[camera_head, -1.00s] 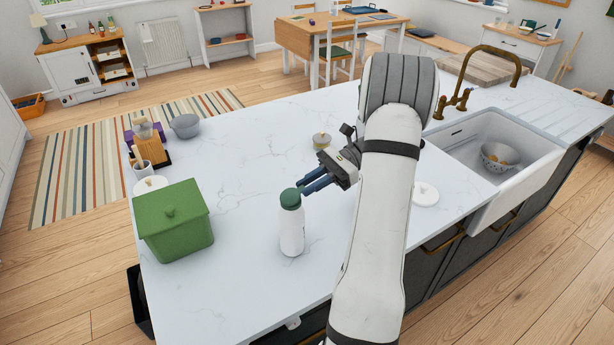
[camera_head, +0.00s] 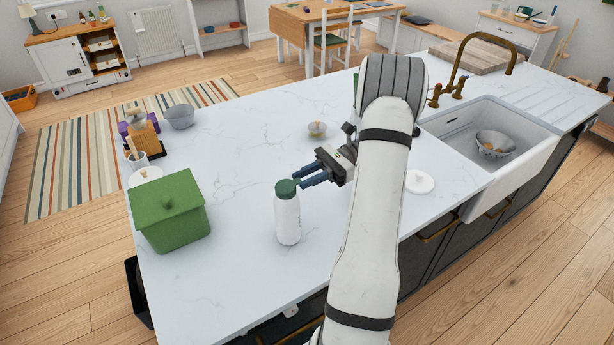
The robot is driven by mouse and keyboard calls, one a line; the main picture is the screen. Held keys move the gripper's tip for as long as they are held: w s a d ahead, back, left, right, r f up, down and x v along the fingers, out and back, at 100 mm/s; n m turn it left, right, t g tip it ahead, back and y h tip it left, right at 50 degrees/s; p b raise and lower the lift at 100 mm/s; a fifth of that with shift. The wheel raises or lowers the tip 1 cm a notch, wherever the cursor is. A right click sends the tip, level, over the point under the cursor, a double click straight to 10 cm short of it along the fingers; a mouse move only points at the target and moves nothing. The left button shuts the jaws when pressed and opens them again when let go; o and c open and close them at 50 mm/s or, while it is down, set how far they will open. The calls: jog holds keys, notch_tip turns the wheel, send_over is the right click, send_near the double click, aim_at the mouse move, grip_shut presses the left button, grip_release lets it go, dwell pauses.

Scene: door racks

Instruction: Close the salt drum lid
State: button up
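The salt drum appears to be the upright white cylinder (camera_head: 288,222) with a dark green lid (camera_head: 286,188), standing on the white island counter. The lid sits at its top; I cannot tell whether it is fully closed. My gripper (camera_head: 299,181) comes in from the right at the lid's height. Its two dark blue fingers are apart, with a gap showing between them, and nothing is seen held. The fingertips are right beside the lid in the picture; I cannot tell whether they touch it.
A green lidded box (camera_head: 172,212) stands left of the drum on the counter (camera_head: 240,285). A small bowl (camera_head: 317,130) is behind my gripper. A white round disc (camera_head: 419,182) and the sink (camera_head: 470,135) lie to the right. The counter in front of the drum is clear.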

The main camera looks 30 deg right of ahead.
jog(key=o, duration=0.4)
jog(key=shift+c, duration=0.2)
jog(key=d+p, duration=0.3)
jog(key=d, duration=0.4)
jog(key=shift+d+r+p, duration=0.3)
jog(key=shift+d, duration=0.1)
